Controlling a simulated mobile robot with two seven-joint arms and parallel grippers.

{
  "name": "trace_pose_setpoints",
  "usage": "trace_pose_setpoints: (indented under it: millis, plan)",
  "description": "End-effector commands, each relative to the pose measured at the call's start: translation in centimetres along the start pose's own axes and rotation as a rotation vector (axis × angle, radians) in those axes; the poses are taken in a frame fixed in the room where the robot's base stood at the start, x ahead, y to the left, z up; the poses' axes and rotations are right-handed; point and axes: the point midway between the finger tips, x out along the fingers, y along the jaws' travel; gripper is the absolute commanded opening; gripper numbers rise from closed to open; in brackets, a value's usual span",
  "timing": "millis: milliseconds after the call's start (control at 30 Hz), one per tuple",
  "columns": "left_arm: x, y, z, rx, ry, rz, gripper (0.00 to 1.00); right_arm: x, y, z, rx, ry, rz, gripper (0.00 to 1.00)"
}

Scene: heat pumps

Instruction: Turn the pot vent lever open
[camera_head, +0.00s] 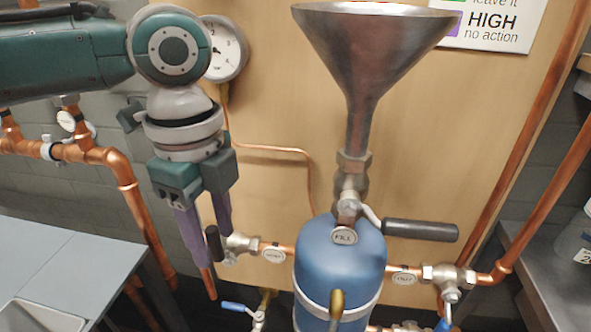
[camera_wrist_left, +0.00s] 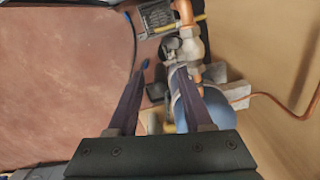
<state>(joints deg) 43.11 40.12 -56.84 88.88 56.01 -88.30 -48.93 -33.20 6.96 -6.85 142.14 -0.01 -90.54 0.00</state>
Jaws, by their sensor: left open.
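The blue pot (camera_head: 340,262) stands below a steel funnel. On its left side a copper pipe carries a valve (camera_head: 238,243) with a short black lever (camera_head: 213,243) standing roughly upright. A round tag (camera_head: 273,255) hangs on that pipe; its print is too small to read surely. My left gripper (camera_head: 210,250) points down at this lever, its purple fingers apart on either side of it in the picture. Contact cannot be told. In the left wrist view the open fingers (camera_wrist_left: 160,85) frame a dark handle and the valve fittings, with the blue pot (camera_wrist_left: 190,108) partly behind one finger.
The funnel (camera_head: 372,50) and its FILL valve's black handle (camera_head: 420,230) rise above the pot. A gauge (camera_head: 223,48) sits behind my left arm. Copper pipes (camera_head: 125,170) run at left. Blue-handled valves (camera_head: 238,307) sit low. A grey bench (camera_head: 60,260) is at left.

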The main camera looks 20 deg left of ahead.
Motion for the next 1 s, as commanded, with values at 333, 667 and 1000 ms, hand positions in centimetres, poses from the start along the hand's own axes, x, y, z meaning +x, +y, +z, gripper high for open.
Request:
trace_pose_setpoints:
  millis: [333, 667, 1000]
  plan:
    - [0.58, 0.00, -0.02, 0.000, 0.001, -0.001, 0.51, 0.08, -0.01, 0.06, 0.000, -0.001, 0.000, 0.51]
    - [0.55, 0.00, -0.02, 0.000, 0.001, -0.001, 0.14, 0.09, -0.03, 0.08, 0.000, -0.001, -0.001, 0.51]
    - [0.53, 0.00, -0.03, 0.000, 0.001, -0.001, 0.00, 0.10, -0.05, 0.09, 0.000, -0.002, -0.001, 0.51]
